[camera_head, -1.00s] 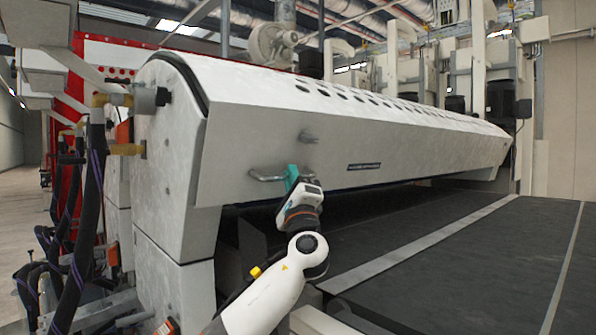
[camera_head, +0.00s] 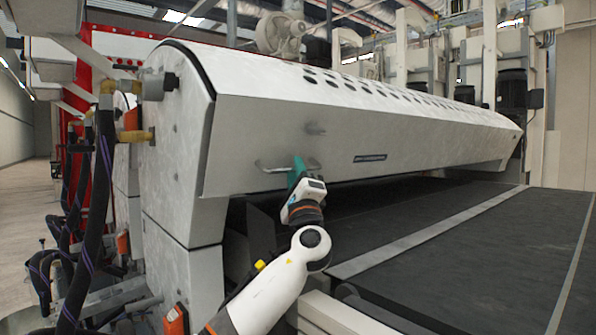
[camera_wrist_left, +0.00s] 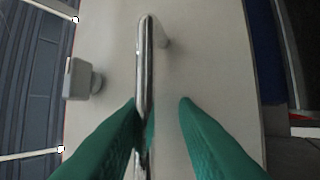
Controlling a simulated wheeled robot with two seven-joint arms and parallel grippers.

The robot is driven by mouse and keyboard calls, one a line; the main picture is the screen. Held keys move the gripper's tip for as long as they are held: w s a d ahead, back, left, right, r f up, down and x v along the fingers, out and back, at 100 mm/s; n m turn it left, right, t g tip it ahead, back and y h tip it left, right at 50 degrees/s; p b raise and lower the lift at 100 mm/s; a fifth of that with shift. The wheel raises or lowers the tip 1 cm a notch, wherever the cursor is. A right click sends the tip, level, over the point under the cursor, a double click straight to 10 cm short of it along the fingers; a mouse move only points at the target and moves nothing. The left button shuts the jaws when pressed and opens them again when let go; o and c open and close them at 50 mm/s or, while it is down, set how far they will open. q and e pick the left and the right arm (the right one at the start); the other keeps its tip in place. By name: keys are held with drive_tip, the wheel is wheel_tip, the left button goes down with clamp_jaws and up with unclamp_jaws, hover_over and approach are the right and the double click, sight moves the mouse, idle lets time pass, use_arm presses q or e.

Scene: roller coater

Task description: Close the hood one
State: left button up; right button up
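The hood (camera_head: 255,125) is a long pale metal cover with rows of dark holes along its top. A dark gap shows between its lower edge and the black bed. A bar handle (camera_head: 268,169) sits low on its front face near the left end. My left gripper (camera_head: 297,168), with green fingers, is at this handle. In the left wrist view, the handle (camera_wrist_left: 146,65) runs lengthwise between the two fingers, which stand apart. It lies close to the left finger, with clear space towards the right finger. My right gripper is not in view.
A small latch or knob (camera_head: 315,128) sits on the hood above the handle; it also shows in the wrist view (camera_wrist_left: 82,79). A flat black bed (camera_head: 470,235) with pale strips extends right. Dark hoses (camera_head: 95,220) hang at the left. A blower (camera_head: 280,35) stands behind.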

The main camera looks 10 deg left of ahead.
use_arm(q)
drive_tip(key=shift+a+f, duration=0.1)
drive_tip(key=shift+f, duration=0.2)
drive_tip(key=shift+s+f, duration=0.15)
drive_tip(key=shift+f, duration=0.1)
drive_tip(key=v, duration=0.6)
drive_tip(key=shift+s+d, duration=0.3)
drive_tip(key=shift+s, duration=0.1)
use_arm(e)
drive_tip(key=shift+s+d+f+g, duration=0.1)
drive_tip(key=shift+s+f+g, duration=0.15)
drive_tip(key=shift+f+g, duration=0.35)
